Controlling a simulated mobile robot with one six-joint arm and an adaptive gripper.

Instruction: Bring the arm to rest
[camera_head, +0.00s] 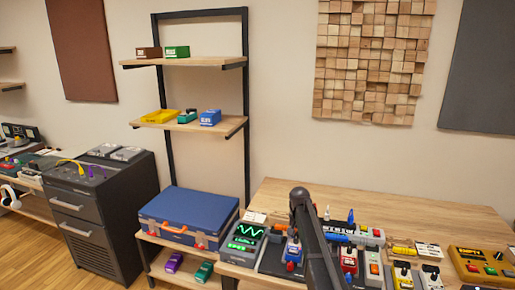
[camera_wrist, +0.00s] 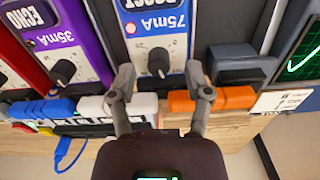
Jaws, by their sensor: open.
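My gripper (camera_wrist: 160,80) shows in the wrist view with its two fingers spread apart and nothing between them. The fingertips point at a blue pedal labelled BOOST 75mA (camera_wrist: 174,45), one on each side of its black knob. I cannot tell whether they touch it. In the head view my dark arm reaches over the wooden table (camera_head: 400,200) among the pedals, and my gripper cannot be made out there.
A purple ECHO pedal (camera_wrist: 62,45) stands left of the blue one. An orange block (camera_wrist: 235,98) and a screen with a green wave (camera_wrist: 303,52) are to the right. A shelf rack with a blue case (camera_head: 188,212) stands left of the table. The table's back is clear.

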